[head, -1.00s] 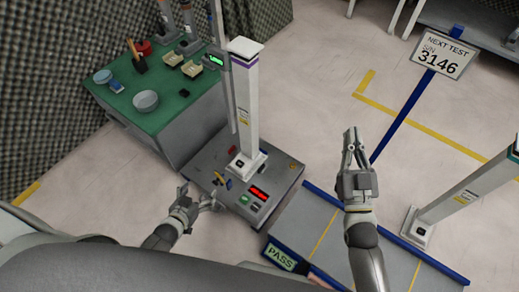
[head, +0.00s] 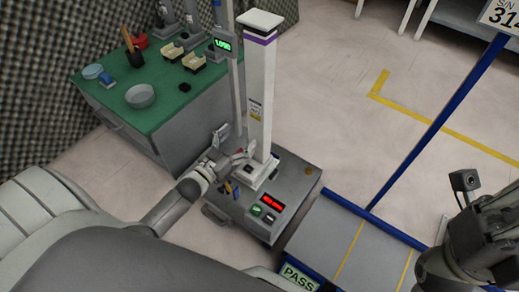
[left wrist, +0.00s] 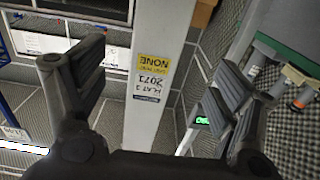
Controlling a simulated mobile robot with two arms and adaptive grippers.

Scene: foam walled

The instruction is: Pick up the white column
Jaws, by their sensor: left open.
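The white column (head: 260,95) with a purple band near its top stands upright on a grey test bench (head: 292,185). My left gripper (head: 232,147) is open at the left side of its lower part. In the left wrist view the column (left wrist: 155,100), with a yellow label, shows between the two spread fingers; I cannot tell whether they touch it. My right gripper (head: 480,215) is at the right edge, close to the camera, and its finger state is unclear.
A green-topped cabinet (head: 165,120) with bowls and tools stands left of the bench. A pole with a green display (head: 223,44) rises just left of the column. A grey conveyor (head: 365,245) with a PASS sign lies to the right.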

